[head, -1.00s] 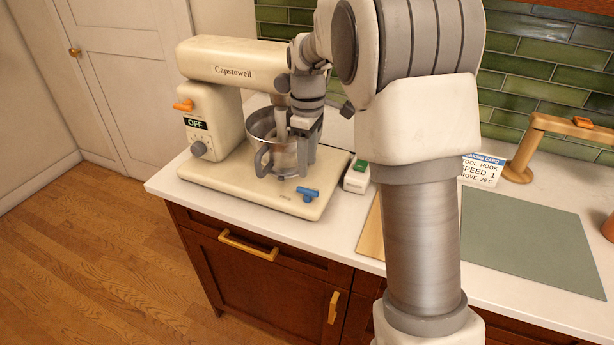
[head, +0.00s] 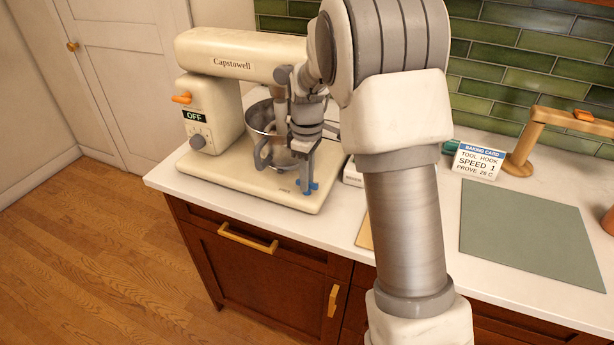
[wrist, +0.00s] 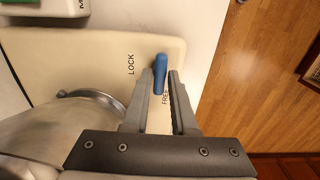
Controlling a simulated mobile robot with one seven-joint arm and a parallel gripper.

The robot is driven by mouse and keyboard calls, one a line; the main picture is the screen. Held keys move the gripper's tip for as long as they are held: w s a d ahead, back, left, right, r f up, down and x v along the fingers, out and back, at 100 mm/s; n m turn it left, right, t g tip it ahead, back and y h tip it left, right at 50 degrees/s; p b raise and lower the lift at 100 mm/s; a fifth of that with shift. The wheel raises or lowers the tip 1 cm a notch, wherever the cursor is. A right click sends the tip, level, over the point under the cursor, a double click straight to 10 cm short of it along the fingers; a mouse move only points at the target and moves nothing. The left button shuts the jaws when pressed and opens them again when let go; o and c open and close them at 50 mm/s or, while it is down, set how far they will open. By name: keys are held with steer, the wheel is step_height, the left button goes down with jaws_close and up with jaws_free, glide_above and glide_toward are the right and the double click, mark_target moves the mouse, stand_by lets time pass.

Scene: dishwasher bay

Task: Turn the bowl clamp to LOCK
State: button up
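The bowl clamp is a small blue lever at the front right of the mixer's cream base; its ends show in the head view (head: 313,187) beneath my gripper. In the wrist view the blue clamp (wrist: 160,75) lies between my gripper's (wrist: 162,85) fingertips, near the black FREE label; the LOCK label is to its left. My gripper (head: 306,183) points down, its fingers apart on either side of the lever; I cannot tell whether either touches it. The steel bowl (head: 262,128) sits on the mixer base (head: 235,177), partly hidden by my wrist.
The mixer head (head: 225,60) overhangs the bowl close to my wrist. The mixer's display (head: 194,116) reads OFF. A baking card (head: 478,162), a grey-green mat (head: 530,235) and a wooden stand (head: 525,155) are to the right. A small box (head: 352,175) stands right of the mixer.

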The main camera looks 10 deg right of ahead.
jaws_close()
steer(key=shift+m, duration=0.3)
steer(key=m+p, duration=0.1)
steer(key=m, duration=0.1)
steer(key=shift+r+m, duration=0.1)
steer(key=shift+m, duration=0.3)
steer(key=m, duration=0.4)
steer(key=shift+m+p, duration=0.3)
steer(key=shift+p, duration=0.05)
steer(key=m+p, duration=0.1)
steer(key=m, duration=0.4)
steer(key=shift+m+p, duration=0.55)
steer(key=shift+m, duration=1.85)
steer(key=shift+o, duration=2.3)
jaws_free()
